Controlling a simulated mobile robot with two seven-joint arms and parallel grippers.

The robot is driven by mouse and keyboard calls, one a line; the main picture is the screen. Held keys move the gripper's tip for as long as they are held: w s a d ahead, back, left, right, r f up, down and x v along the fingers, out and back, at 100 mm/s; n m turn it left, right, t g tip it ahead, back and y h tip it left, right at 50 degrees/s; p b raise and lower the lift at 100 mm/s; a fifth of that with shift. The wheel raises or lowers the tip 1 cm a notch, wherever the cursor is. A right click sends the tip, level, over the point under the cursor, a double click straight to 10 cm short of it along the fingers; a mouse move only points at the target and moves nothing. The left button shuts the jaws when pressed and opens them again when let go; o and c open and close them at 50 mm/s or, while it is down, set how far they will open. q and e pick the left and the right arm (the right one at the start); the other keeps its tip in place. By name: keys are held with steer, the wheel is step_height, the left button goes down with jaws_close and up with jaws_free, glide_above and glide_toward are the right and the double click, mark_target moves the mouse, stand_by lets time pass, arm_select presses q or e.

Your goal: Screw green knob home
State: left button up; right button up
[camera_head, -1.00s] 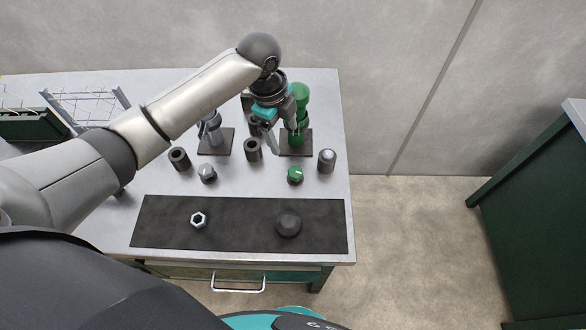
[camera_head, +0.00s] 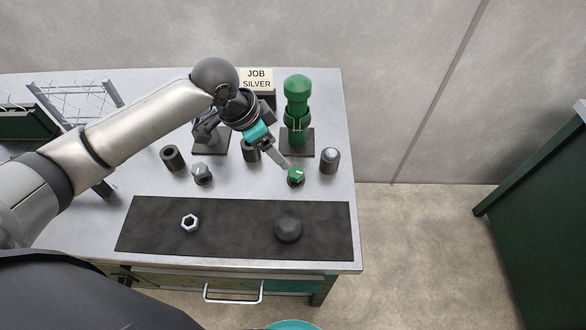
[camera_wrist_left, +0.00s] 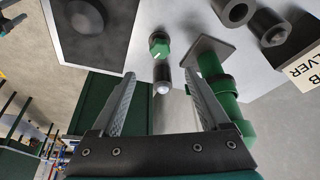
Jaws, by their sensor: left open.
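The green knob (camera_head: 296,174), with a pale mark on its top, sits at the right of the table behind the black mat. In the left wrist view the green knob (camera_wrist_left: 159,46) appears beyond and between the fingertips, apart from both fingers. My left gripper (camera_head: 281,163) reaches down close beside the knob from its upper left. In the left wrist view my left gripper (camera_wrist_left: 160,78) is open with nothing between its fingers. How far the knob is screwed in cannot be seen. My right gripper is not in view.
A green post (camera_head: 297,100) on a dark plate stands behind the knob, and a silver-topped cylinder (camera_head: 330,160) stands to its right. A grey knob (camera_head: 202,174) and dark cylinders are to the left. The black mat (camera_head: 240,235) holds a hex nut (camera_head: 190,223) and dark dome (camera_head: 288,229).

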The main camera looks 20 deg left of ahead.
mark_target(294, 170)
arm_select(q)
steer(key=b+x, duration=0.1)
steer(key=x, duration=1)
steer(key=shift+b, duration=0.4)
jaws_close()
steer(key=shift+w+a+m, duration=0.1)
steer(key=shift+m, duration=0.2)
steer(key=shift+m+g, duration=0.3)
steer(key=shift+m, duration=0.3)
steer(key=shift+w+m+h, duration=0.1)
steer(key=shift+m+h, duration=0.2)
steer(key=shift+m, duration=0.4)
steer(key=shift+w+f+m+g+h+b, duration=0.15)
steer(key=shift+m+g+b, duration=0.35)
steer(key=shift+m, duration=0.6)
steer(key=shift+s+r+m+g+h+b, duration=0.15)
steer(key=shift+m+g+b, duration=0.3)
steer(key=shift+m, duration=0.65)
steer(key=shift+w, duration=0.1)
